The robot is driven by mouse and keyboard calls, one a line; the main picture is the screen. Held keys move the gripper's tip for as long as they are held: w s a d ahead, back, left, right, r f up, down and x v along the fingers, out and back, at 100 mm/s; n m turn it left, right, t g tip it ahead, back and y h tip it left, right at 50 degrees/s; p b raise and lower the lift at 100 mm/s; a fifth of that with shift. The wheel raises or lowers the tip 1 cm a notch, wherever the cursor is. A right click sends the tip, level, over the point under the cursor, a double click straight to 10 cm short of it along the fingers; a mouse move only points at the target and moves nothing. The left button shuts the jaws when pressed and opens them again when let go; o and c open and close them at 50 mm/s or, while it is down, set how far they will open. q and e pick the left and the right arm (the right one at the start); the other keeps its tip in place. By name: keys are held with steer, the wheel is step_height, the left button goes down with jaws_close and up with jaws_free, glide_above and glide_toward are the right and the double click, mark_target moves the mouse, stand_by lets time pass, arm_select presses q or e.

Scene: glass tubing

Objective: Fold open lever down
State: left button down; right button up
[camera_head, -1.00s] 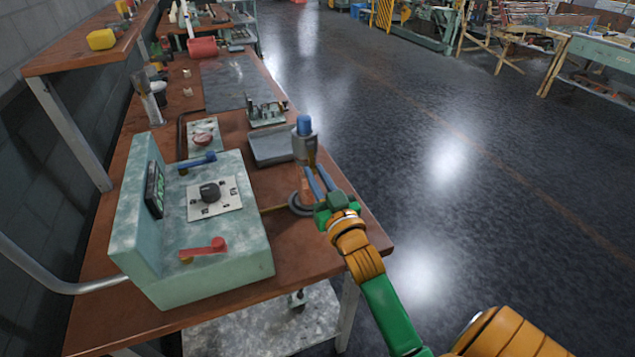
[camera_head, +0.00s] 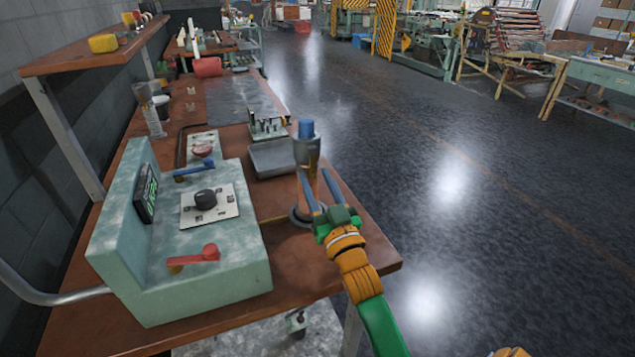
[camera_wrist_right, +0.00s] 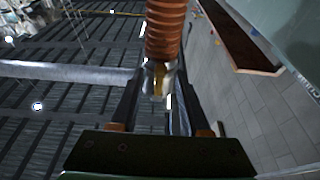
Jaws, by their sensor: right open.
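A pale green control box (camera_head: 240,268) stands on the near end of the wooden bench. It carries a red lever (camera_head: 194,258) near its front and a blue lever (camera_head: 194,170) near its back; I cannot tell which is the open lever. A black knob (camera_head: 205,199) sits between them. A burner with a grey body and blue top (camera_head: 306,148) stands upright right of the box. My right gripper (camera_head: 313,172) is open, its fingers either side of the burner's lower part. The right wrist view shows a ribbed copper-coloured part (camera_wrist_right: 165,30) between the fingers; contact is unclear. My left gripper is not in view.
The wooden bench (camera_head: 330,262) has a free right edge beside my right arm. A shelf (camera_head: 90,55) overhangs the far left. The floor right of the bench is clear.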

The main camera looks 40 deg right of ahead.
steer(key=shift+s+f, duration=0.15)
steer(key=s+a+b, duration=0.1)
steer(key=s+a, duration=0.2)
steer(key=s, duration=0.9)
steer(key=shift+s, duration=0.3)
